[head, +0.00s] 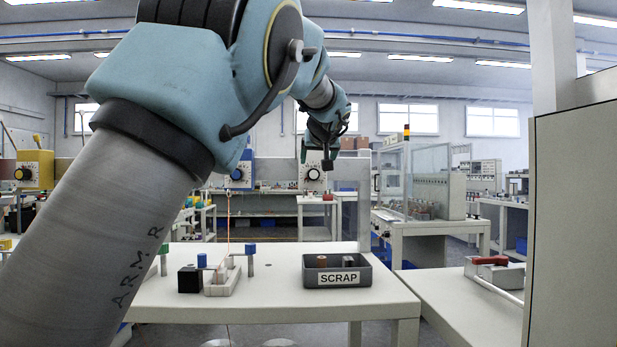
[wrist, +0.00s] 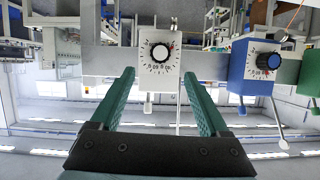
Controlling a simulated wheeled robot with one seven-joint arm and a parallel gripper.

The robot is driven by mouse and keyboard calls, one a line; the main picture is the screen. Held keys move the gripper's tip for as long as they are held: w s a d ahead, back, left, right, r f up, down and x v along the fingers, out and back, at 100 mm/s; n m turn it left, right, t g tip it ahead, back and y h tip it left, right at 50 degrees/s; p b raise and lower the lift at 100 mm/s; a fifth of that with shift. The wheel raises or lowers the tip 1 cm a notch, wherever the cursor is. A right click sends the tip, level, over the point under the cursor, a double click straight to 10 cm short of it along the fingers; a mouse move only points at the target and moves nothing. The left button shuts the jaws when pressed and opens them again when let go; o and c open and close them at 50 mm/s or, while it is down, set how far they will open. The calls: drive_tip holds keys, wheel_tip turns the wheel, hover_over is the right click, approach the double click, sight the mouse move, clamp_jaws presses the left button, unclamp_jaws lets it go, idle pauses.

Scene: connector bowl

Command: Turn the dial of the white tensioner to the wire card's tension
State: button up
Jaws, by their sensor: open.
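The white tensioner (wrist: 158,75) is in the middle of the wrist view, with a round black-and-white dial (wrist: 160,53) ringed by scale marks. A small red mark shows at the dial's upper right; the numbers are too small to read. In the head view the white tensioner (head: 313,184) is at the back, partly behind my gripper (head: 328,163). My gripper is open and empty; its two green fingers (wrist: 158,74) spread to either side of the tensioner in the wrist view, apparently still short of the dial. I cannot make out a wire card.
A blue tensioner (wrist: 250,72) stands beside the white one, with a green one (wrist: 312,72) beyond. A yellow tensioner (head: 36,165) is at far left in the head view. The front table (head: 270,305) holds a SCRAP bin (head: 365,279), a black cube (head: 189,280) and a white fixture (head: 222,285).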

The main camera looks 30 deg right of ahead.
sight(314, 174)
drive_tip(key=p+x, duration=0.3)
drive_tip(key=x, duration=0.7)
drive_tip(key=shift+f+p, duration=0.15)
drive_tip(key=shift+p, duration=0.15)
clamp_jaws()
